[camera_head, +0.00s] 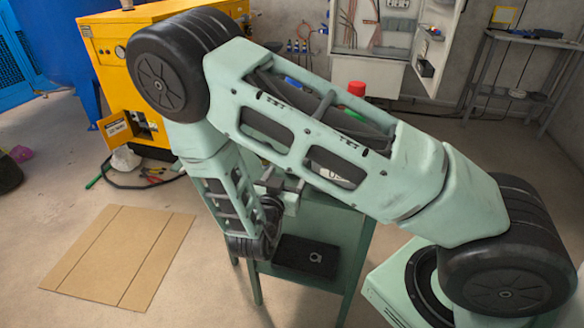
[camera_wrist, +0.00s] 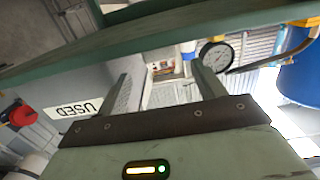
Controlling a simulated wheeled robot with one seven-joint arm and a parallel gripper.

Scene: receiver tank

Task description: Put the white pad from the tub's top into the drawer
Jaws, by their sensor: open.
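My gripper (camera_wrist: 163,82) is open in the wrist view, its two fingers apart with nothing clearly held between them. In the head view my folded arm hides much of the work area. A grey surface with a white "USED" label (camera_wrist: 72,108) stands left of the fingers in the wrist view, apart from them. A pale labelled item (camera_head: 338,176) shows in part through my arm; I cannot tell whether it is the tub. I cannot make out the white pad. A green stand (camera_head: 335,215) holds a dark tray-like part (camera_head: 306,257) low down; I cannot tell if it is the drawer.
A yellow machine (camera_head: 100,50) stands at the back left. A flat brown cardboard sheet (camera_head: 120,255) lies on the floor at left. An open cabinet (camera_head: 395,35) and a grey bench (camera_head: 520,65) stand at the back. The floor between sheet and stand is clear.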

